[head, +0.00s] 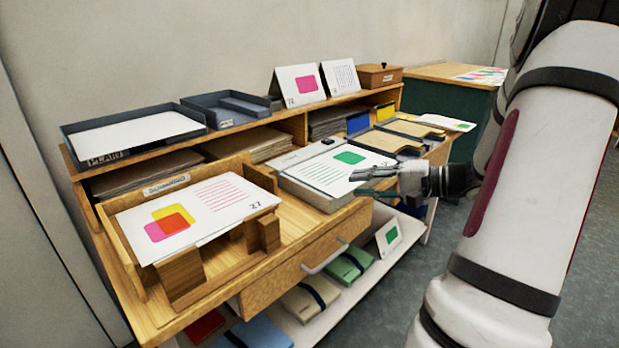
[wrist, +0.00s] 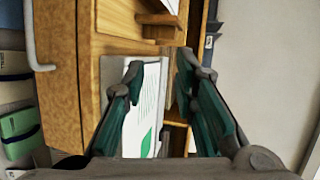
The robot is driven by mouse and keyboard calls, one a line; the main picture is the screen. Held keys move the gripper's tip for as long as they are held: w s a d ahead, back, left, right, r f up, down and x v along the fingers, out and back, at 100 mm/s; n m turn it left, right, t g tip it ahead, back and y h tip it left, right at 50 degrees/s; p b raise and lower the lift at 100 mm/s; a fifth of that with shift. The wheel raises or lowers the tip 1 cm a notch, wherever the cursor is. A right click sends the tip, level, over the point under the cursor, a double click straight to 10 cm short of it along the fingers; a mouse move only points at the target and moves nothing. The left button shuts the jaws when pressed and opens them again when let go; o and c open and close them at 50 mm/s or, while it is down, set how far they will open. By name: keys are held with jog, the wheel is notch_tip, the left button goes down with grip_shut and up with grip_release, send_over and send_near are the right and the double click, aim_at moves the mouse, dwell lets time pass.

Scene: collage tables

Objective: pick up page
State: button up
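Another page, numbered 27, with yellow, red and pink shapes (head: 195,215), lies on a wooden stand at the left.
Grey trays (head: 133,137) and standing cards (head: 298,86) line the upper shelf. Brown folders (head: 395,138) lie right of the grey box. A drawer with a metal handle (head: 325,258) is below, above a low shelf of notebooks (head: 310,297).

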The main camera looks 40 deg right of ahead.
jog(key=s+d+f+m+t+h+b, duration=0.2)
jog(key=s+d+f+h, duration=0.15)
jog(key=d, duration=0.35)
jog(key=s+d+f+m+t+h+b, duration=0.1)
jog(key=s+d+f+m+t+h, duration=0.1)
jog(key=s+d+f, duration=0.3)
jog(key=shift+m+h, duration=0.25)
jog(key=shift+m, duration=0.05)
jog(key=shift+w+d+r+b, duration=0.25)
jog(key=shift+w+b, duration=0.35)
jog(key=shift+w, duration=1.9)
jog(key=shift+w+d+r+b, duration=0.1)
jog(key=shift+w+d+b, duration=0.4)
jog(key=shift+w, duration=2.05)
jog(key=shift+w+d+r+b, duration=0.15)
jog(key=shift+w+b, duration=0.6)
jog(key=shift+w, duration=1.75)
jog(key=shift+a+r, duration=0.1)
grip_shut()
